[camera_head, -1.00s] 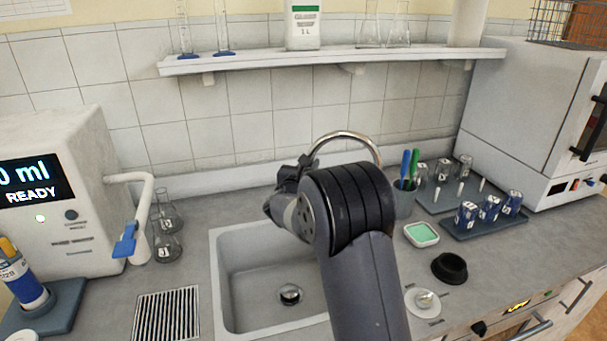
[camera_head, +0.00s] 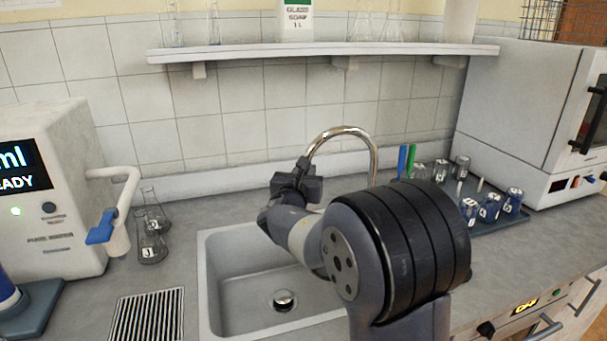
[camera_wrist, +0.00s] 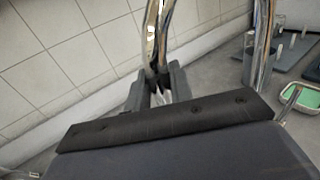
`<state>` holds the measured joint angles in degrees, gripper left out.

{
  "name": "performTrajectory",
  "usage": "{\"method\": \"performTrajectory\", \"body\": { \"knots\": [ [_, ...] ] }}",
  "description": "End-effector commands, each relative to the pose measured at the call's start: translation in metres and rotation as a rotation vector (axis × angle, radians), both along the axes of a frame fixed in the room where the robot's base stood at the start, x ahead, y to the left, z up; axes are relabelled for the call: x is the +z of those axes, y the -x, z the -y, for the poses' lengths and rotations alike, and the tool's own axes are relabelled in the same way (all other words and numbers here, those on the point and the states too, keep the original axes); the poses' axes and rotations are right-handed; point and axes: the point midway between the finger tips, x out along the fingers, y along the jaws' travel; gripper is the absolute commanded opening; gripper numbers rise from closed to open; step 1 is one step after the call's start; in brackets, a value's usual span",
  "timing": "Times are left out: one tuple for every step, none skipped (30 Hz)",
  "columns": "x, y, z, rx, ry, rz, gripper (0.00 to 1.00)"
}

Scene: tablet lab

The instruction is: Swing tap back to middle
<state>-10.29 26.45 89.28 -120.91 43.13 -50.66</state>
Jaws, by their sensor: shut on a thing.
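The chrome gooseneck tap (camera_head: 349,131) rises behind the sink, partly hidden by my arm. Its spout arches left from the upright pipe at right, and its outlet end is hidden at my gripper. My gripper (camera_head: 304,170) is at the left, downward part of the spout. In the wrist view my gripper (camera_wrist: 158,92) has its two fingers closed around a chrome pipe (camera_wrist: 155,45). A second chrome pipe (camera_wrist: 262,45) stands to the right, apart from the fingers. The grey sink (camera_head: 217,290) lies below and in front, its right part covered by my arm.
A dispenser (camera_head: 55,170) with a blue lever stands left, with glass flasks (camera_head: 152,240) beside it. A shelf (camera_head: 320,53) runs above the tap. Pens, glassware and blue-labelled containers on a tray (camera_head: 490,226) stand right, before a white oven (camera_head: 515,110).

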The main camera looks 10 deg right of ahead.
Motion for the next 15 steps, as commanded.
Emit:
{"method": "performTrajectory", "body": {
  "knots": [
    [0.0005,0.0006,0.0008,-0.002,0.003,0.001,0.0],
    [0.0006,0.0007,0.0009,-0.003,0.003,0.001,0.0],
    [0.0007,0.0006,0.0009,-0.003,0.003,0.001,0.0],
    [0.0008,0.0006,0.0009,-0.003,0.002,0.001,0.0],
    [0.0008,0.0006,0.001,-0.003,0.002,0.001,0.0],
    [0.0008,0.0005,0.0011,-0.003,0.002,0.001,0.0],
    [0.0008,0.0005,0.0011,-0.003,0.002,0.001,0.0],
    [0.0008,0.0005,0.0012,-0.003,0.002,0.001,0.0],
    [0.0008,0.0005,0.0012,-0.003,0.002,0.001,0.0],
    [0.0009,0.0005,0.0012,-0.003,0.002,0.001,0.22],
    [0.0009,0.0005,0.0012,-0.004,0.002,0.001,0.25],
    [0.0009,0.0005,0.0012,-0.003,0.002,0.001,0.28],
    [0.0008,0.0004,0.0011,-0.003,0.001,0.002,0.3],
    [0.0008,0.0004,0.001,-0.003,0.001,0.002,0.33],
    [0.0007,0.0003,0.0009,-0.003,0.001,0.002,0.36]
  ]
}}
